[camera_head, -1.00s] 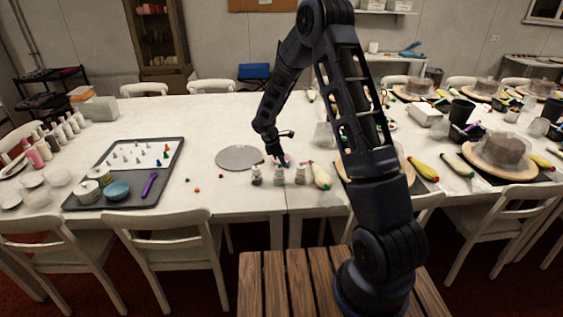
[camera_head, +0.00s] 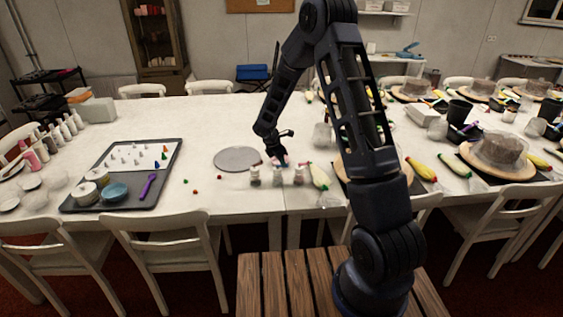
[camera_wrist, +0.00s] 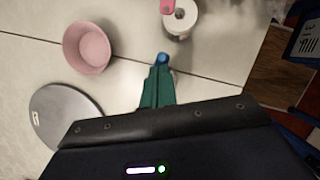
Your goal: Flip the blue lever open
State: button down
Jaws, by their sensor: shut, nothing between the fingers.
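My gripper (camera_head: 277,158) points down over the white table, just right of the grey turntable disc (camera_head: 238,159). In the wrist view its teal fingers (camera_wrist: 158,78) are together with nothing held between them. A small bright blue piece (camera_wrist: 162,58) shows at their tip. I cannot tell if it is a fingertip or the blue lever, and no other lever is clear. A pink bowl (camera_wrist: 88,50) stands left of the fingers. A white jar with a pink part on top (camera_wrist: 180,20) stands beyond them. The disc (camera_wrist: 68,115) shows at lower left.
Small jars (camera_head: 277,176) stand near the table's front edge, below my gripper in the picture. A grey tray (camera_head: 120,195) holds cups and a purple tool at left. The table behind the disc is clear.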

jog(key=shift+w+a, duration=0.1)
jog(key=shift+a, duration=0.1)
jog(key=shift+w+a, duration=0.35)
jog(key=shift+a, duration=0.1)
jog(key=shift+a, duration=0.1)
jog(key=shift+s+a, duration=0.1)
jog(key=shift+a, duration=0.15)
jog(key=s+a+r, duration=0.2)
jog(key=a+r, duration=0.4)
jog(key=r, duration=0.3)
jog(key=shift+a+r, duration=0.15)
jog(key=shift+a, duration=0.2)
